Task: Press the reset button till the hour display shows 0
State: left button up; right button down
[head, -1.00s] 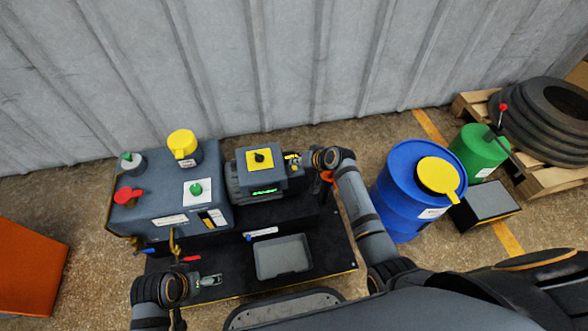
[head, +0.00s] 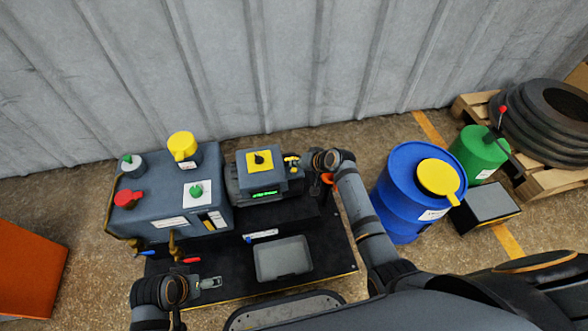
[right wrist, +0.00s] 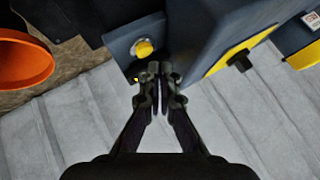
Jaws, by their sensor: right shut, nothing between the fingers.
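The grey control box (head: 262,178) has a yellow top plate with a black knob and a lit green display (head: 264,193) on its front; the digits are too small to read. A round yellow button (right wrist: 143,47) sits on a grey side face in the right wrist view; whether it is the reset button I cannot tell. My right gripper (right wrist: 160,72) is shut and empty, its tips just beside and below the button in that picture, with contact unclear. In the head view it is at the box's right side.
A larger grey unit (head: 170,205) with red, green and yellow knobs stands left of the box. An empty grey tray (head: 283,258) lies in front. A blue drum (head: 405,190) stands to the right. A corrugated wall (head: 290,70) is close behind.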

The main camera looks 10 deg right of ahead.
aim_at(296, 170)
jog(key=shift+f, duration=0.15)
jog(key=shift+f, duration=0.3)
jog(key=shift+f, duration=0.4)
dwell(1.0)
jog(key=shift+r+p, duration=0.8)
notch_tip(296, 170, up, 5)
jog(key=p, duration=0.5)
jog(key=shift+r, duration=0.15)
